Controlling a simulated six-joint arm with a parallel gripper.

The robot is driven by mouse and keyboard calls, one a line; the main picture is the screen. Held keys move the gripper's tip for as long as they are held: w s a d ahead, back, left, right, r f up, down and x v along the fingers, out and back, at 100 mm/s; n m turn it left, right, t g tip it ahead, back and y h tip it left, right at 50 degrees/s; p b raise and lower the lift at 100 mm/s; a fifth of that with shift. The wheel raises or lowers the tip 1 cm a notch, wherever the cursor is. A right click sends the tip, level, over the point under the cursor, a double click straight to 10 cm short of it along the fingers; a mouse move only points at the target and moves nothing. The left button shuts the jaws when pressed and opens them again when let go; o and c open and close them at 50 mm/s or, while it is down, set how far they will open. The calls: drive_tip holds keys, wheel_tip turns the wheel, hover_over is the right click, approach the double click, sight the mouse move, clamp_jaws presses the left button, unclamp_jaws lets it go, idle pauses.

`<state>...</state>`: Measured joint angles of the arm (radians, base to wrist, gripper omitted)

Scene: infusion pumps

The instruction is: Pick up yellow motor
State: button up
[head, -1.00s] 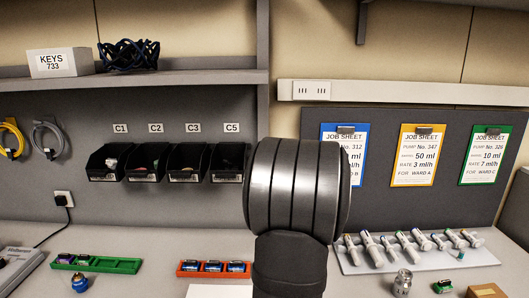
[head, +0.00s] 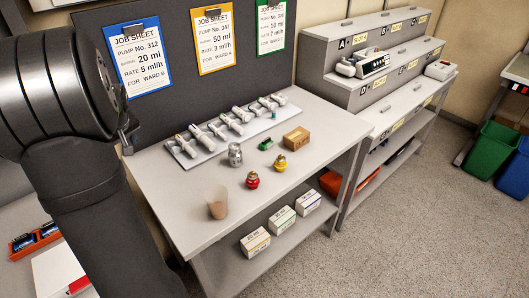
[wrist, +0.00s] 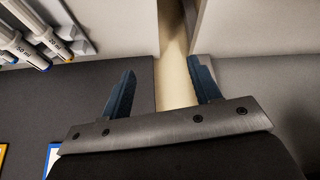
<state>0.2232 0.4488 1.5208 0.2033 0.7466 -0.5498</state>
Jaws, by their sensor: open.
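The yellow motor (head: 280,162) stands on the grey bench top in the head view, behind and to the right of a similar red motor (head: 252,180). It is not visible in the wrist view. My gripper (wrist: 162,85) shows in the wrist view with its two dark blue fingers spread apart and nothing between them. It points towards a wall panel and a pale strip, away from the yellow motor. In the head view my dark arm fills the left side, and the fingers are not clearly seen there.
Near the yellow motor are a brown box (head: 296,138), a green part (head: 265,144) and a silver canister (head: 235,154). A syringe rack (head: 205,150) lies behind. The bench front right is clear.

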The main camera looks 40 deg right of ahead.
drive_tip(key=s+d+r+m+h, duration=0.1)
drive_tip(key=s+d+m, duration=0.4)
drive_tip(key=d, duration=0.9)
drive_tip(key=m+g+h, duration=0.2)
drive_tip(key=m+h, duration=0.1)
drive_tip(key=m, duration=0.4)
approach(281, 158)
drive_tip(key=x, duration=0.7)
drive_tip(key=shift+w+d, duration=0.2)
drive_tip(key=shift+a+x, duration=0.2)
drive_tip(key=shift+x, duration=2.5)
drive_tip(key=shift+s+f, duration=0.1)
drive_tip(key=shift+s, duration=0.1)
drive_tip(key=c, duration=1)
drive_tip(key=shift+o, duration=0.2)
